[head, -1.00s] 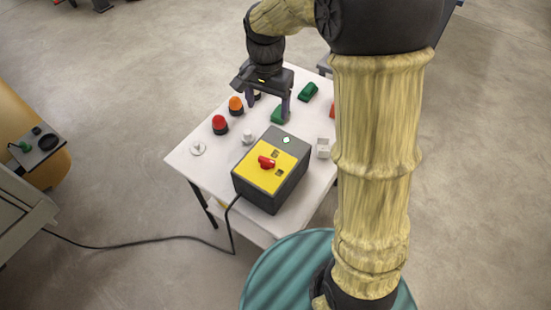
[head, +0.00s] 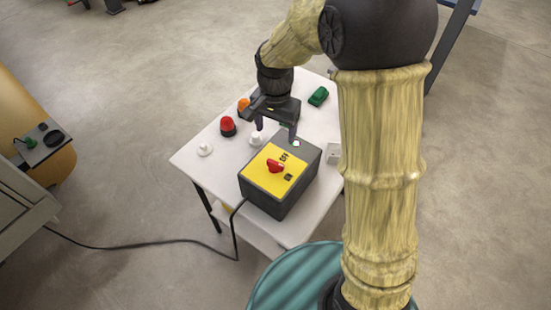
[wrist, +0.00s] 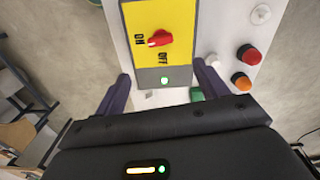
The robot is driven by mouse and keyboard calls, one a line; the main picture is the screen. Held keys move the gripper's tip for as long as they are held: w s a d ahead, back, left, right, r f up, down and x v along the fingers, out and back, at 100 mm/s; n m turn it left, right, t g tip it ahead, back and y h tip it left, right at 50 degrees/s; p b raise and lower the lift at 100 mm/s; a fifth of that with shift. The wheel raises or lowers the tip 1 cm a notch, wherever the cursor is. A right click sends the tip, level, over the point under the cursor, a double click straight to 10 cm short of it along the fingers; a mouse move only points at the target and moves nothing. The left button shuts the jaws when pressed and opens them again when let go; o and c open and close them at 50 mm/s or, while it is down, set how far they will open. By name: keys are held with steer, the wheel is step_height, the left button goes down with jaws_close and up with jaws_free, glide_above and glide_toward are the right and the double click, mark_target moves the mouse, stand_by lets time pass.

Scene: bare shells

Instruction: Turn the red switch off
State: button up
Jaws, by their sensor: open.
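The red switch (head: 275,166) is a rotary knob on the yellow face (head: 262,178) of a dark grey box (head: 258,194) on the white table. In the wrist view the red switch (wrist: 159,39) has a pale tip that points left, toward the ON side; the OFF label (wrist: 163,59) is below it. A small light (wrist: 164,81) glows whitish green on the grey strip. My gripper (head: 277,136) is open and empty, above the far edge of the box. In the wrist view its two fingers (wrist: 162,88) stand wide apart, short of the switch.
A black cable (head: 150,244) runs from the box across the floor.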

mark_target(275, 162)
step_height(275, 162, down, 14)
steer(key=shift+p, duration=1.05)
steer(key=c, duration=1)
